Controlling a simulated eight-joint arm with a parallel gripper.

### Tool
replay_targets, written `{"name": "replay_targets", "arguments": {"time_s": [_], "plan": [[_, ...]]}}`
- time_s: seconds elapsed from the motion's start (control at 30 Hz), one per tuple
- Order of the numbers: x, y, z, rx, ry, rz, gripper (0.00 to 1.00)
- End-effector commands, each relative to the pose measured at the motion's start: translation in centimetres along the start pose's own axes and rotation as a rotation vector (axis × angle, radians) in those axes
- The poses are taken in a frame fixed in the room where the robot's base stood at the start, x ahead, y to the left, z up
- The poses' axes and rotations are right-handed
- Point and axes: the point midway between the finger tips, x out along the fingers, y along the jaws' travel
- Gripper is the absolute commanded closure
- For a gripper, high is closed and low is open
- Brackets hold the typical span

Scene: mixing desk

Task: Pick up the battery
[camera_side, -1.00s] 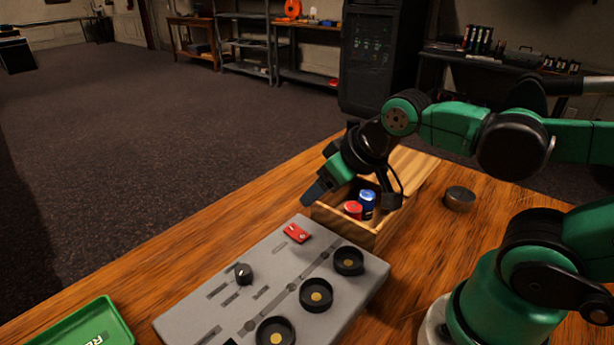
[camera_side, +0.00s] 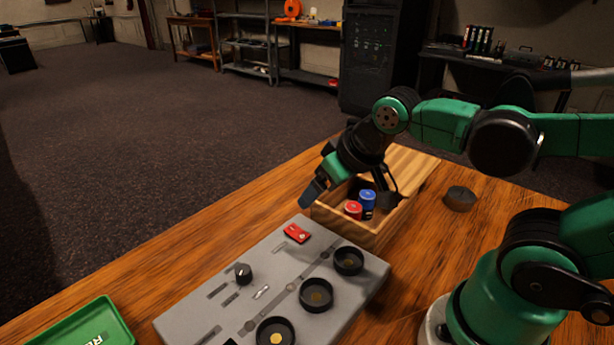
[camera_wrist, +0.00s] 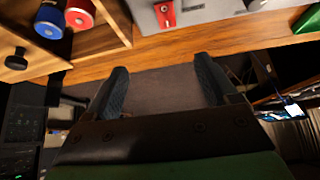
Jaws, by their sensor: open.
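An open wooden box (camera_side: 345,229) holds a red-topped cylinder (camera_side: 353,210) and a blue-topped cylinder (camera_side: 367,197), which look like batteries. In the wrist view the red cylinder (camera_wrist: 79,13) and the blue cylinder (camera_wrist: 52,20) stand side by side at the upper left, inside the box (camera_wrist: 104,38). My gripper (camera_side: 312,194) is at the box's left edge, above the desk, tilted downward. In the wrist view my gripper (camera_wrist: 162,66) has its two fingers well apart with nothing between them. Both cylinders lie outside the fingers, to their left.
A grey mixing panel (camera_side: 225,290) with black round sockets, a black knob (camera_side: 243,273) and a red switch (camera_side: 297,233) lies in front of the box. A green tray (camera_side: 90,325) is at the lower left. A dark round puck (camera_side: 460,198) sits right of the box.

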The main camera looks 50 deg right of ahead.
Motion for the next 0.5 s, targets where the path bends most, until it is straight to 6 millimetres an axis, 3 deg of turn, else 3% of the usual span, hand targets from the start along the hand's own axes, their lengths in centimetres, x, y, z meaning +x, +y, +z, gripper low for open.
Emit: {"name": "replay_targets", "arguments": {"time_s": [0.27, 0.5], "plan": [[2.7, 2.9, -0.4, 0.331, -0.183, 0.369, 0.20], [4.8, 5.2, -0.5, 0.714, -0.074, 0.839, 0.20]]}}
